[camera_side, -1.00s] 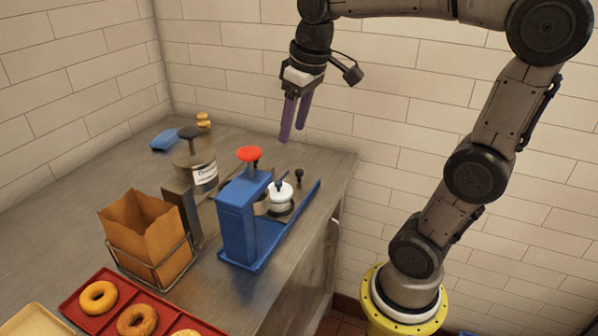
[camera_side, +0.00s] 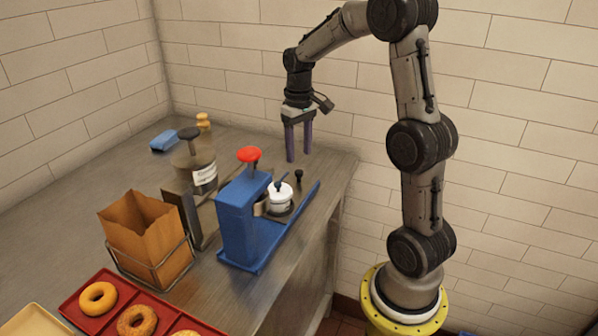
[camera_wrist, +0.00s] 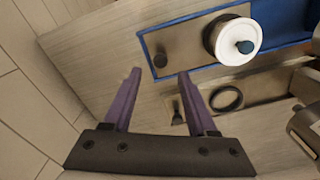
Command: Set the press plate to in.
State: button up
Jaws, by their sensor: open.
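A blue press (camera_side: 238,222) with a red-topped knob (camera_side: 249,154) stands near the counter's right edge. A flat grey plate (camera_wrist: 185,58) lies in its blue-edged base, with a small black knob (camera_wrist: 160,60) near one end; it may be the press plate. A white round piece with a dark blue knob (camera_wrist: 222,40) sits over the plate, and also shows in the side view (camera_side: 272,198). My gripper (camera_side: 299,156) is open and empty, fingers down, above the counter behind the black knob. It touches nothing that I can see. In the wrist view its fingers (camera_wrist: 160,72) are spread.
A paper bag (camera_side: 150,235) in a wire rack and a red tray (camera_side: 75,306) of bagels are at front left. A blue block (camera_side: 164,141) lies at the back.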

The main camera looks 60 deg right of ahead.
aim_at(298, 171)
notch_tip(298, 171, down, 7)
jog(key=shift+f, duration=0.1)
jog(key=shift+c, duration=0.3)
grip_shut()
dwell(1.3)
jog(key=shift+a, duration=0.1)
